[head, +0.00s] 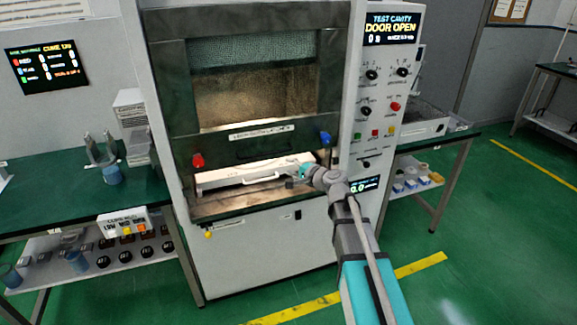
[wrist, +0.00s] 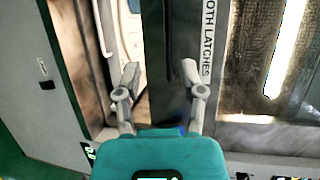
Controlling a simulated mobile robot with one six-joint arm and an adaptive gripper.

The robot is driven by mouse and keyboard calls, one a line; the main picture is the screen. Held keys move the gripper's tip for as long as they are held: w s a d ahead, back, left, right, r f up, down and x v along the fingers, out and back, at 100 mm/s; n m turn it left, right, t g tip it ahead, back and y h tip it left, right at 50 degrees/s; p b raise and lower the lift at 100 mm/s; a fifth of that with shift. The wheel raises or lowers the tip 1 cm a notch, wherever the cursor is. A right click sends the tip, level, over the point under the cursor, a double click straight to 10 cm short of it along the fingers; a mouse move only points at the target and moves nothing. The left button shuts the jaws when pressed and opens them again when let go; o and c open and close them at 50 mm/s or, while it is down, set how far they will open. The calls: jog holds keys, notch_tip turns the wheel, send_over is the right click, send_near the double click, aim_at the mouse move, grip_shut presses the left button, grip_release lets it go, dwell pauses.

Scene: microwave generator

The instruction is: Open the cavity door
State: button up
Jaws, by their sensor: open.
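The cavity door (head: 258,145) is a dark frame with a mesh window and a labelled lower bar. It sits raised, with a lit gap beneath it. A red latch knob (head: 198,160) is at its lower left and a blue latch knob (head: 325,138) at its lower right. The display (head: 390,28) reads "DOOR OPEN". My gripper (head: 297,173) is open and empty by the right part of the gap. In the wrist view, my fingers (wrist: 160,74) spread over the door's lower bar (wrist: 185,30) and its edge. I cannot tell whether they touch it.
A white tray (head: 240,175) with a handle shows in the gap below the door. A control panel (head: 380,105) with knobs is at the right. Green benches (head: 50,195) stand on both sides. The green floor (head: 480,240) at the right is clear.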

jog(key=shift+v, duration=1.1)
jog(key=m+t+h+b, duration=0.8)
jog(key=h+b, duration=0.2)
send_near(266, 154)
jog(key=s+f, duration=0.1)
jog(key=s, duration=0.1)
jog(key=shift+s+a+m+h+b, duration=0.3)
jog(key=shift+s+a+m+h, duration=0.25)
jog(key=shift+h, duration=0.55)
jog(key=p+x, duration=0.2)
jog(key=x, duration=1.2)
jog(key=shift+a, duration=0.1)
